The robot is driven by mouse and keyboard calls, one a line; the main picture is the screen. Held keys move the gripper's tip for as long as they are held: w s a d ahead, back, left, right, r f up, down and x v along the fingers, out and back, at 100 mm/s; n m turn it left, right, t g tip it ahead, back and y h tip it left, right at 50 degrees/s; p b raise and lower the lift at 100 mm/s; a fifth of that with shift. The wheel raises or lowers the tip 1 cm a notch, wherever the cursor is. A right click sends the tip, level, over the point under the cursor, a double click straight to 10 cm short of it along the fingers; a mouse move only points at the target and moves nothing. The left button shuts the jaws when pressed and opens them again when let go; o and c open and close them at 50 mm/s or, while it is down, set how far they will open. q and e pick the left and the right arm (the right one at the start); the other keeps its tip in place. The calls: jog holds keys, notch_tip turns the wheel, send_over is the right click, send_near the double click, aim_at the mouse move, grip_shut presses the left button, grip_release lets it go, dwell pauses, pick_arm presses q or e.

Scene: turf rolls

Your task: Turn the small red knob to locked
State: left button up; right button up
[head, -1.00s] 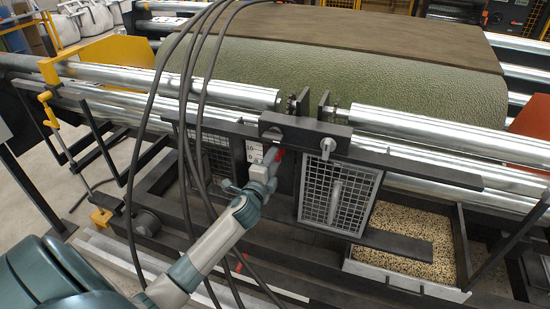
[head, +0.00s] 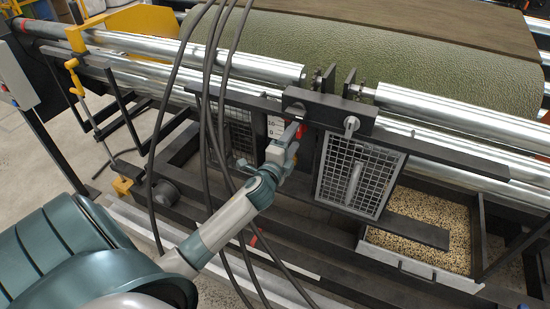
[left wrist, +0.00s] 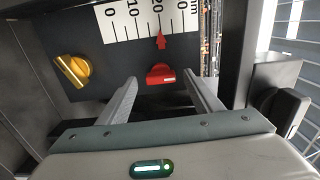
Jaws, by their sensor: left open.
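The small red knob (left wrist: 160,74) sits on a dark panel under a white scale in the left wrist view. A red pointer (left wrist: 161,41) stands just above it, near the 20 mark. My left gripper (left wrist: 165,84) is open, with one finger on each side of the knob and apart from it as far as I can tell. In the head view my left gripper (head: 288,138) reaches up to the panel beside the white scale (head: 275,127), and a bit of red shows by its tip. The locked marking cannot be read. My right gripper is not in view.
A yellow knob (left wrist: 72,70) sits left of the red one on the panel. A dark block (left wrist: 283,110) stands close on the right. In the head view, black cables (head: 210,120) hang across my arm, and a mesh guard (head: 357,172) stands right of the gripper.

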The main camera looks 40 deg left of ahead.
pick_arm(q)
jog(key=b+v, duration=0.2)
jog(key=v, duration=1.3)
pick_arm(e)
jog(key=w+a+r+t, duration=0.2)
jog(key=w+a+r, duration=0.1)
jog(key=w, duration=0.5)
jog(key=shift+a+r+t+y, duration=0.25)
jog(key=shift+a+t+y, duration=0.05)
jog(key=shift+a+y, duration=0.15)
pick_arm(q)
jog(key=shift+a, duration=0.15)
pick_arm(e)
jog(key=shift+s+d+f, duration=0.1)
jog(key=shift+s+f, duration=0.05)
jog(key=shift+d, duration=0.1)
